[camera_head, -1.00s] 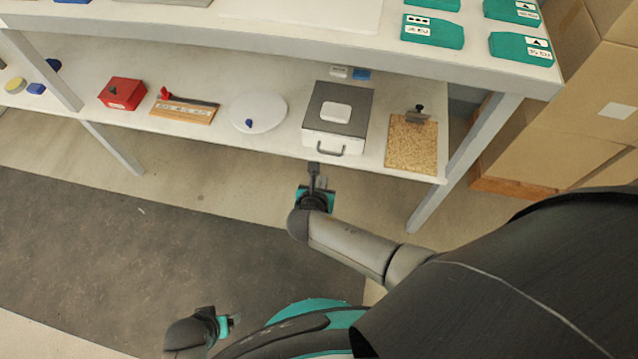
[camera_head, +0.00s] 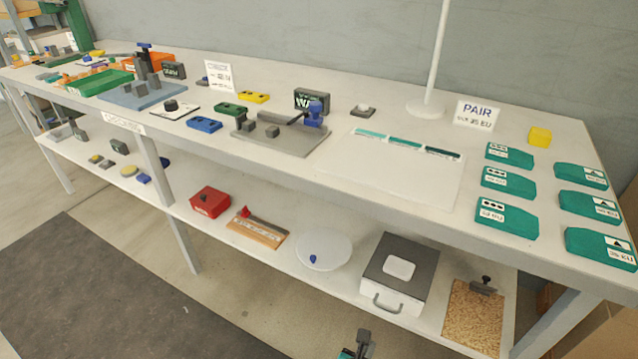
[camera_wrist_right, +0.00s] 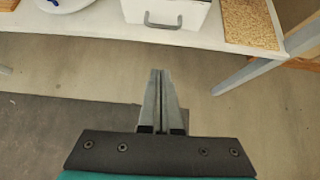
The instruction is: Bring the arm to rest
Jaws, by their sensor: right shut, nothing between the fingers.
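My right gripper (camera_head: 361,342) shows at the bottom edge of the head view, below the front edge of the lower shelf. In the right wrist view its two fingers (camera_wrist_right: 161,78) are closed together with nothing between them, above the floor. The fingers are apart from the shelf and from the white box with the grey lid (camera_head: 398,271), whose handle also shows at the top of the wrist view (camera_wrist_right: 175,20). My left gripper is not in view in these frames.
The lower shelf (camera_head: 335,283) holds a red box (camera_head: 210,201), a white disc (camera_head: 323,250) and a cork board (camera_head: 474,317). The table top (camera_head: 330,185) carries a grey press plate (camera_head: 280,137) and several teal packets (camera_head: 507,219). A table leg (camera_wrist_right: 250,76) stands right of the gripper. Floor in front is clear.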

